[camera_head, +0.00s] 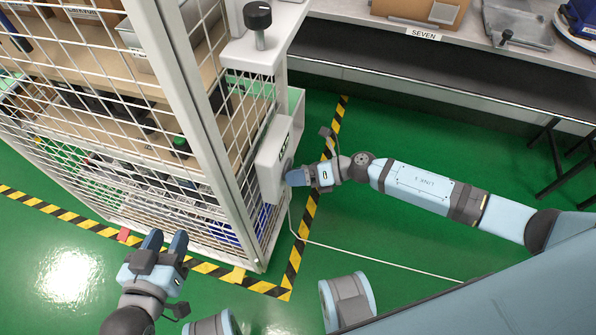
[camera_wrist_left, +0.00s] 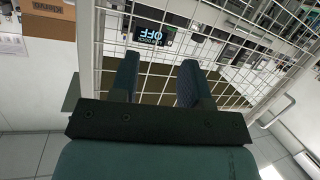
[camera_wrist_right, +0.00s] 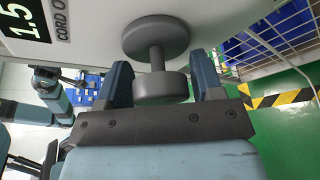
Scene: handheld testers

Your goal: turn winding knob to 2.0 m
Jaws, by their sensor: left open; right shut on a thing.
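The winding knob (camera_wrist_right: 160,88), a grey cylinder on a stem and round flange, shows in the right wrist view. It stands out from a white box whose black display (camera_wrist_right: 22,18) reads 1.5, beside a partly cut-off "CORD O" label. My right gripper (camera_wrist_right: 160,82) is shut on the knob, one finger on each side. In the head view the white box (camera_head: 273,162) hangs on the cage's side, and my right gripper (camera_head: 292,177) is at its right face, hiding the knob. My left gripper (camera_head: 165,241) is open and empty, low in front of the cage.
The wire-mesh cage (camera_head: 200,120) with shelves inside stands at the left. A black-topped knob (camera_head: 258,16) rises from a white bracket. A bench (camera_head: 410,38) runs along the back. A thin white cord (camera_head: 380,260) crosses the green floor. A dark OFF display (camera_wrist_left: 148,36) shows through mesh.

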